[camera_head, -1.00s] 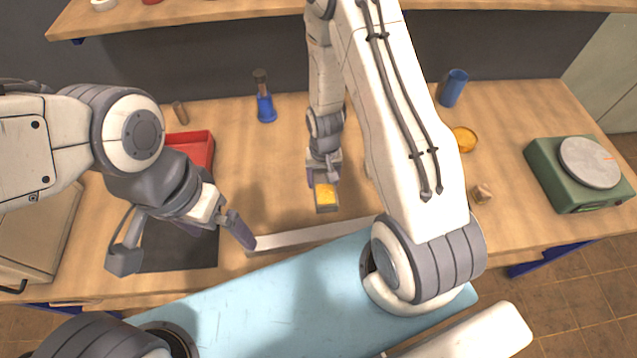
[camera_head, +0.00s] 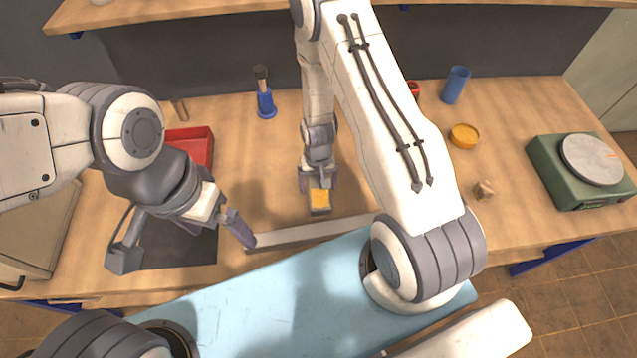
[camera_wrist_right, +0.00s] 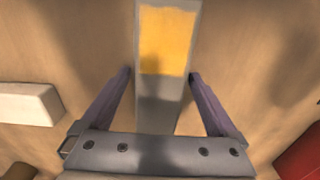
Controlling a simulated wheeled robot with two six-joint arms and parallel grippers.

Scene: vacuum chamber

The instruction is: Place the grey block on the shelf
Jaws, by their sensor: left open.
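The grey block (camera_head: 320,203) has a yellow patch on its upper face. It is over the middle of the wooden worktop, near the long pale bar. In the right wrist view the block (camera_wrist_right: 165,45) runs up between the two fingers (camera_wrist_right: 160,74). I cannot tell how far its underside is from the worktop. My left gripper (camera_head: 182,243) is open and empty, at the left above a dark panel. A wooden shelf (camera_head: 240,14) runs along the top of the head view.
A long pale bar (camera_head: 290,238) lies in front of the block. Behind are a red tray (camera_head: 197,143), a blue-based tool (camera_head: 265,103), a blue cup (camera_head: 454,85) and a yellow dish (camera_head: 464,136). A green scale (camera_head: 570,180) stands at right. My right arm hides part of the worktop.

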